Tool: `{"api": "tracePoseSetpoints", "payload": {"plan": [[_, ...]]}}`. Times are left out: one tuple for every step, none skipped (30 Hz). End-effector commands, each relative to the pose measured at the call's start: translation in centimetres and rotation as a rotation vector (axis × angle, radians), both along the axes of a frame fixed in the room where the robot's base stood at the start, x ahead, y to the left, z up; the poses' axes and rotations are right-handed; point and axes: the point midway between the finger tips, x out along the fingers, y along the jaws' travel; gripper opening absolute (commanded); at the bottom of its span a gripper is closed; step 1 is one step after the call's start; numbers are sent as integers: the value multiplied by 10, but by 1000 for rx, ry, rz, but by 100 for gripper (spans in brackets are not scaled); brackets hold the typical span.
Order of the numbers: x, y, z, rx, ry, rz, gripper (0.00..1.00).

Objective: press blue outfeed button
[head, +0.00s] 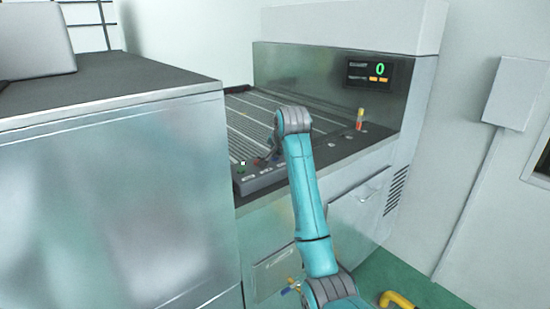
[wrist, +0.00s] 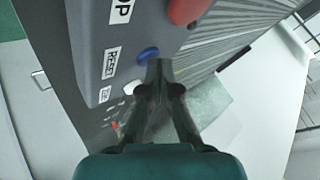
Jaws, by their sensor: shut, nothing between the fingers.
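The blue button (wrist: 148,54) sits on the grey control panel (wrist: 88,42) in the wrist view, beside a label that seems to read RESET. My gripper (wrist: 158,68) is shut and empty. Its fingertips are just beside and below the blue button in the picture; I cannot tell if they touch it. In the head view the control panel (head: 262,181) lies at the front edge of the conveyor machine, and my arm hides part of it and most of the gripper.
A red button (wrist: 188,10) and a white button (wrist: 130,88) flank the blue one. Slatted conveyor bed (head: 245,118) lies behind the panel. A display (head: 378,73) showing 0 is on the machine's back wall. A metal cabinet (head: 110,190) stands close at left.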

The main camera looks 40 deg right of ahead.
Motion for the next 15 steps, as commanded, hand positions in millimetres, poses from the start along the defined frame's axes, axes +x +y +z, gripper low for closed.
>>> {"api": "tracePoseSetpoints", "payload": {"plan": [[0, 0, -1, 1, 1, 0, 0], [0, 0, 0, 1, 1, 0, 0], [0, 0, 0, 1, 1, 0, 0], [0, 0, 1, 1, 1, 0, 0], [0, 0, 1, 1, 1, 0, 0], [0, 0, 3, 1, 1, 0, 0], [0, 0, 4, 1, 1, 0, 0], [0, 0, 5, 1, 1, 0, 0], [0, 0, 8, 0, 0, 0, 0], [0, 0, 9, 0, 0, 0, 0], [0, 0, 11, 0, 0, 0, 0], [0, 0, 13, 0, 0, 0, 0], [0, 0, 15, 0, 0, 0, 0], [0, 0, 16, 0, 0, 0, 0], [0, 0, 17, 0, 0, 0, 0]]}}
